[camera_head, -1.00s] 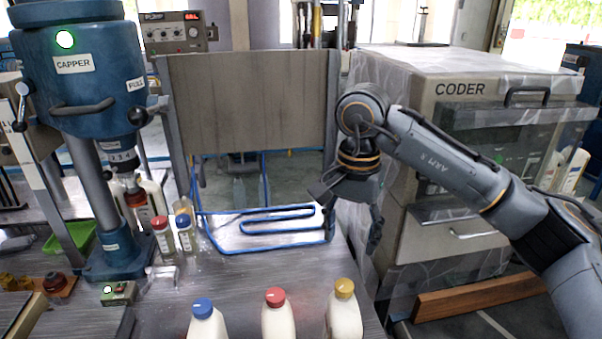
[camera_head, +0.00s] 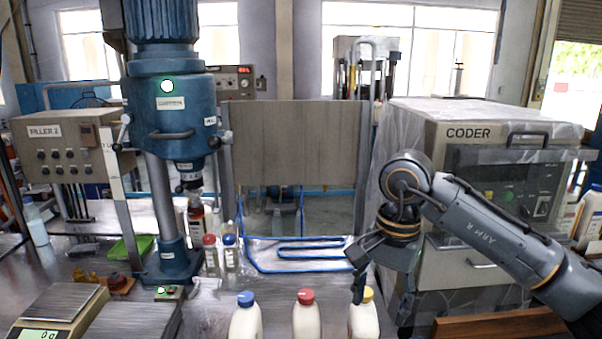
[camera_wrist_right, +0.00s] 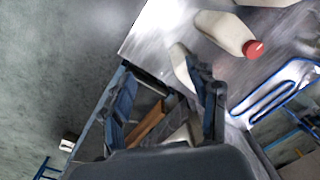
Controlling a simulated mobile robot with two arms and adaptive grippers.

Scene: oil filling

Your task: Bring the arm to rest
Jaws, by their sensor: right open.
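My right gripper (camera_head: 382,290) hangs from my right arm, fingers down, in front of the coder at the right edge of the metal table. Its two fingers are spread apart and empty; the right wrist view also shows the open fingers (camera_wrist_right: 165,105), with nothing between them. In the head view the gripper is just behind and above the bottle with the yellow cap (camera_head: 364,316). My left gripper is not in view.
The coder (camera_head: 480,140) stands close on the right. A blue capper (camera_head: 178,115) stands on the left. Bottles with a blue cap (camera_head: 245,318) and a red cap (camera_head: 306,318) stand at the table's front. A scale (camera_head: 60,303) is at front left. A wooden beam (camera_head: 500,323) lies low right.

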